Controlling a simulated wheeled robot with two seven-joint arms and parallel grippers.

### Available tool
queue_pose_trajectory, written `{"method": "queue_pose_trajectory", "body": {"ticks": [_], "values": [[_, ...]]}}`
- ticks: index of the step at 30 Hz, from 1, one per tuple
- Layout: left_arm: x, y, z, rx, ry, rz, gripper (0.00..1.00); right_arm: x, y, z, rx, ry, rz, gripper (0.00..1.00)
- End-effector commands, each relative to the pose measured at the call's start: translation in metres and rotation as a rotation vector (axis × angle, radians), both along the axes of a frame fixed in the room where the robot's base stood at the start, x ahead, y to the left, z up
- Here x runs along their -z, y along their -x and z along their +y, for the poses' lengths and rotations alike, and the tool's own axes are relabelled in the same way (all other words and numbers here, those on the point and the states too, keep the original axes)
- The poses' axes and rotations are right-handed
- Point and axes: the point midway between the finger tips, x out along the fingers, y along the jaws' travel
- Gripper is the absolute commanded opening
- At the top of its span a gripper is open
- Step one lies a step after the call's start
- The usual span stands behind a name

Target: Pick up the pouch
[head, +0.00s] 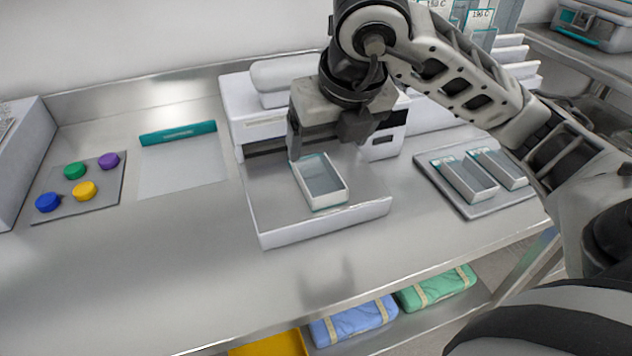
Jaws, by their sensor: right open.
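A small pouch-like item (322,183) with a grey face, raised white sides and teal edging lies on the pale platform of the white machine, near the middle of the head view. My right gripper (324,150) is over its far end, pointing down, with its fingers apart. The left finger is beside the item's far left corner; I cannot tell whether it touches. Nothing is seen held. Two similar items (466,180) (500,169) lie on a grey tray (463,207) at the right. My left gripper is not in view.
The white machine (264,105) stands behind the platform (276,218). A pale sheet with a teal bar (178,134) and a mat with coloured caps (100,197) lie to the left. Blue (353,320) and green (437,288) packs sit on a lower shelf. The front counter is clear.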

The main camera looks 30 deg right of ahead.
Motion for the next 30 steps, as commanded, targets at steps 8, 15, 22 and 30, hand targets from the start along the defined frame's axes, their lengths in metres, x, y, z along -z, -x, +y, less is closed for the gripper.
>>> {"method": "queue_pose_trajectory", "body": {"ticks": [8,15,22,30], "values": [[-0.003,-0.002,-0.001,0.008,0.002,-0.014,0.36,0.036,-0.014,-0.003,0.000,0.001,0.001,0.82],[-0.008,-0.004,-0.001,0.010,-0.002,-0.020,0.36,0.059,-0.017,-0.004,0.000,0.002,0.007,0.82],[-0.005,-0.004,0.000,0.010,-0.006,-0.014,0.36,0.087,-0.026,-0.006,0.000,0.000,0.002,0.82],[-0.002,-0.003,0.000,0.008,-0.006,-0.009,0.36,0.089,-0.027,-0.006,-0.001,0.001,-0.001,0.82]]}}
